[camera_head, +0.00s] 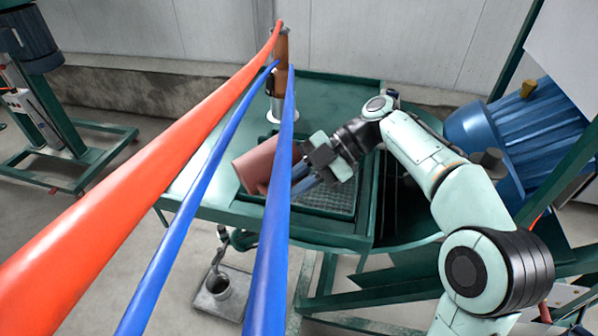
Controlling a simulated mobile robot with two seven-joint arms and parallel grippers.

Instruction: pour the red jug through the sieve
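My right gripper (301,174) reaches in from the right and appears shut on the jug, though a blue hose hides part of the contact. The sieve (328,201) looks like the dark mesh panel set in a green frame, below and to the right of the jug. I cannot see anything flowing from the jug. My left gripper is not in view.
A thick orange-red hose (140,175) and two blue hoses (270,265) cross the near view from an upright brown and silver nozzle (281,85). The green table (215,195) has bare room at left. A blue motor (505,130) stands right.

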